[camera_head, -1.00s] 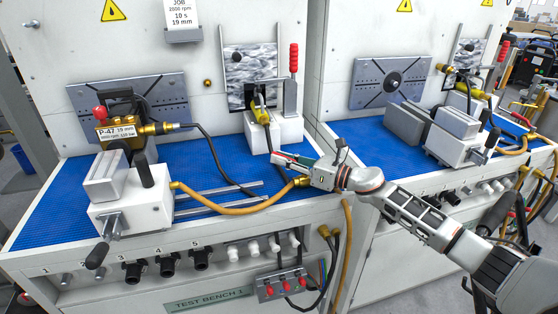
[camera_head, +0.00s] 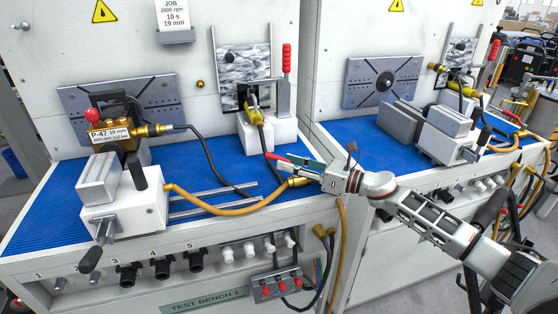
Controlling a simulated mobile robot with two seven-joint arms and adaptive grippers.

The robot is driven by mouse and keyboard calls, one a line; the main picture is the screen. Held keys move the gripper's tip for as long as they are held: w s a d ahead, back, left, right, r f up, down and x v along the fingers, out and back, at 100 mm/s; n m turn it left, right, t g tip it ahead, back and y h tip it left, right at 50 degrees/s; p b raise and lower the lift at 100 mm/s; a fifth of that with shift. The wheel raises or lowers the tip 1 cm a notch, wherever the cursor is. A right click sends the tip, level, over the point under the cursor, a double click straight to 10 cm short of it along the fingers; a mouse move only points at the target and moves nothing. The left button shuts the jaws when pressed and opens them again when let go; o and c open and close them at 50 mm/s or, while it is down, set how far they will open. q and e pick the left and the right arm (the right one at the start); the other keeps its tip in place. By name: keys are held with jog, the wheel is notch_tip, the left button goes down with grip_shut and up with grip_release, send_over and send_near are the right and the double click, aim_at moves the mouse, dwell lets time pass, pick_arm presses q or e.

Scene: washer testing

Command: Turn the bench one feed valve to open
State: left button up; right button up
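The bench one feed valve appears to be the brass fitting (camera_head: 300,182) at the right end of the tan hose, near the right front corner of the left bench. A red lever-like piece (camera_head: 287,161) shows just above it, pointing left; its joint to the valve is hidden. My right gripper (camera_head: 322,172) comes in from the right, with its front end close beside the fitting and the red piece. Its fingers overlap dark and green parts, so I cannot tell contact or opening. My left gripper is not in view.
A white clamp block (camera_head: 130,208) and a brass pump (camera_head: 122,134) stand at the left on the blue mat (camera_head: 50,212). A red-handled toggle clamp (camera_head: 287,60) stands behind. Black knobs (camera_head: 162,268) and a red-button box (camera_head: 279,290) line the bench front.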

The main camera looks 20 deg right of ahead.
jog(key=v, duration=0.7)
jog(key=shift+s, duration=0.15)
